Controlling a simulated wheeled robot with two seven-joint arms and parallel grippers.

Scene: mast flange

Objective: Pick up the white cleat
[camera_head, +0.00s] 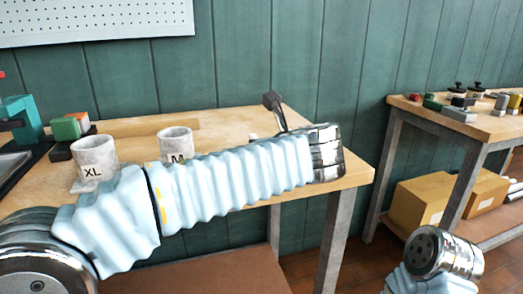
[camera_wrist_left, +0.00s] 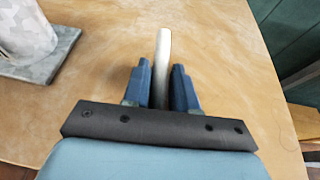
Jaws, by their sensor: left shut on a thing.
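The white cleat (camera_wrist_left: 163,48) is a slim pale bar in the left wrist view. It stands between the two blue fingers of my left gripper (camera_wrist_left: 161,85), which is shut on it. Its far end sticks out past the fingertips over the wooden tabletop; its near end is hidden between the fingers. I cannot tell whether it touches the table. In the head view my left arm reaches across the table and hides the fingers. My right arm shows only at the lower right of the head view, with its gripper out of frame.
Two marbled cups, XL (camera_head: 96,158) and M (camera_head: 176,143), stand on the wooden table (camera_head: 232,121) behind my left arm. A second bench (camera_head: 480,126) holds small parts, with cardboard boxes (camera_head: 422,200) below.

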